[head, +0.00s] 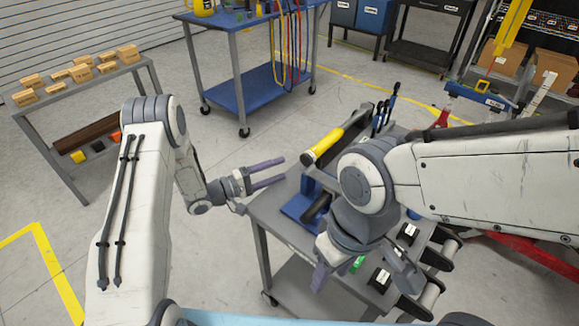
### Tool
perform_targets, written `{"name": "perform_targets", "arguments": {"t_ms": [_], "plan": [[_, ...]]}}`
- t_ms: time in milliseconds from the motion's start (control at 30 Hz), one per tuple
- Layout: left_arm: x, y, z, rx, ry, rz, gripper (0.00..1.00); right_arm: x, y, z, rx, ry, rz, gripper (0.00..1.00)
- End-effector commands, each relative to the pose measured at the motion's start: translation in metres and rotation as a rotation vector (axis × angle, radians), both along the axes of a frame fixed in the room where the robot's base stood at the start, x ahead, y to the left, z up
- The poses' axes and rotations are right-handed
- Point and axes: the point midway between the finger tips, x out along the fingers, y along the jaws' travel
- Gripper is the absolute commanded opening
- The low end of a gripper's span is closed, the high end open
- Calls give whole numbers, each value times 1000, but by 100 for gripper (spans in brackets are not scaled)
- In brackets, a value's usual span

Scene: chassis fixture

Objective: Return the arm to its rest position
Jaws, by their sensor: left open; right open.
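My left gripper (268,173) is open and empty. Its two purple-grey fingers point right, close to the left edge of the grey cart (262,212). My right arm comes in from the right and passes over the cart. My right gripper (362,277) is open, with its fingers spread above the front of the cart. The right forearm and wrist hide much of the cart top.
A blue wheeled table (240,18) stands behind. Floor between bench and cart is clear.

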Motion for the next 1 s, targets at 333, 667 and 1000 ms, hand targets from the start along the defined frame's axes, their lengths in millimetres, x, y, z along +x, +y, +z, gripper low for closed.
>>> {"name": "perform_targets", "arguments": {"t_ms": [333, 667, 1000], "plan": [[-6, 9, 0, -1, 1, 0, 67, 0, 0, -1, 0, 0, 0, 50], [-3, 6, 2, 21, -8, 3, 67, 0, 0, 0, 0, 0, 0, 50], [33, -43, 60, 717, -215, 96, 67, 0, 0, 16, 0, 0, 0, 50]]}}
